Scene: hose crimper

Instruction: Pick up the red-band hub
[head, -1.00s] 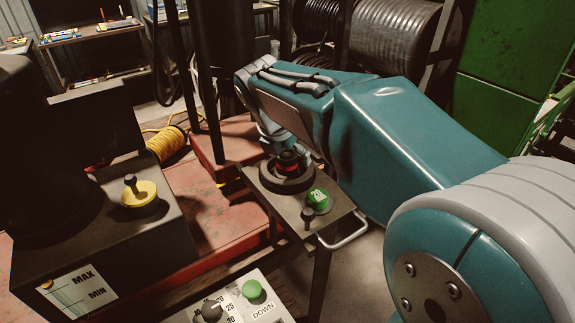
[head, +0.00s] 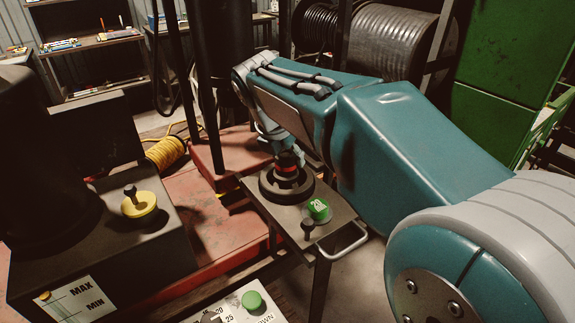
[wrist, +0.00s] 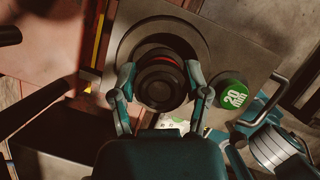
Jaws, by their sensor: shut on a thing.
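The red-band hub (head: 288,163) is a dark round piece with a red ring. It stands upright at the middle of a black round base (head: 270,187) on a small metal side table (head: 262,207). In the wrist view the hub (wrist: 161,84) sits between my two fingers. My gripper (wrist: 160,82) is shut on the hub, one finger against each side. In the head view the fingers are mostly hidden behind the arm and hub. I cannot tell whether the hub is clear of its base.
A green "20 mm" cap (wrist: 233,95) and a dark knob (head: 307,228) stand close beside the base. The table has a metal handle (head: 345,245) at its front right. A machine box with a yellow cap (head: 139,204) stands at left. A dark post rises behind.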

